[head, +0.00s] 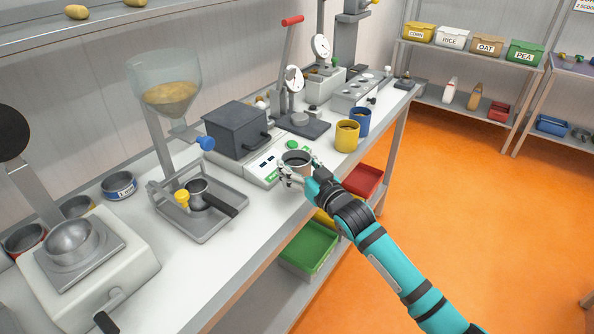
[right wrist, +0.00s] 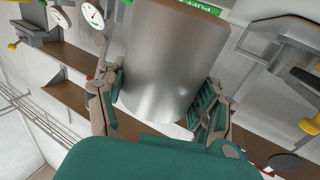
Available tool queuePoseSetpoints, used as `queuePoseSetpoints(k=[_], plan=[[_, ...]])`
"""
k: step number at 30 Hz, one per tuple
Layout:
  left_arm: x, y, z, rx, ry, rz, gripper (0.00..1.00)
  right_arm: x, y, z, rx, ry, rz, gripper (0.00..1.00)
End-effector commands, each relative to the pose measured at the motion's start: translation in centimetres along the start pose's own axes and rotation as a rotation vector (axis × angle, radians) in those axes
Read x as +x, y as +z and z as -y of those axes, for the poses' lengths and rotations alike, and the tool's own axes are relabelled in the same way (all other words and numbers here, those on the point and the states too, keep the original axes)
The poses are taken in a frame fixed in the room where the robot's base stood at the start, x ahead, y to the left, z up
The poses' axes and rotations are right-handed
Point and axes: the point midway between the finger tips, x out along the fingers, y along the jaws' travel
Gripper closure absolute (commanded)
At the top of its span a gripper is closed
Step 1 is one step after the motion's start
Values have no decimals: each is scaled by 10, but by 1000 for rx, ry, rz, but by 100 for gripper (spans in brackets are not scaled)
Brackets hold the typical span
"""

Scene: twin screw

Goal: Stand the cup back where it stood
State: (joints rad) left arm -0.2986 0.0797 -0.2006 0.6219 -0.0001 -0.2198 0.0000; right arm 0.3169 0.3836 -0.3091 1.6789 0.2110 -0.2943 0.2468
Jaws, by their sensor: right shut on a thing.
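A grey metal cup (head: 297,157) with a dark inside is between the fingers of my right gripper (head: 298,174), in front of the white machine with the green buttons. In the right wrist view the cup (right wrist: 170,62) fills the space between the two fingers of my right gripper (right wrist: 160,105), which are shut on its sides. It looks upright in the head view. I cannot tell whether its base touches the counter. My left gripper is not in view.
The white machine (head: 262,170) stands beside the cup, with a dark grey box (head: 237,130) on it. A yellow cup (head: 347,136) and a blue cup (head: 361,121) stand to the right. A glass hopper (head: 165,85) stands left. The counter (head: 262,213) has free room towards its front edge.

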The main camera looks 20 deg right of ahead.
Motion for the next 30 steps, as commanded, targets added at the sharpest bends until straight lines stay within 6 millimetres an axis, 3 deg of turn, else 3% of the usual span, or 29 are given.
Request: queuePoseSetpoints(k=[5,13,24,25,30], plan=[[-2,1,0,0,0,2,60,12,0,-8,-1,1,-2,73],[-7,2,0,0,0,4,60,13,35,-8,1,1,1,73],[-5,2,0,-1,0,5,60,13,40,-8,0,1,-1,73],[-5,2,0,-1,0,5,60,13,40,-8,0,1,0,32],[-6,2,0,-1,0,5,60,13,39,-8,0,1,0,10]])
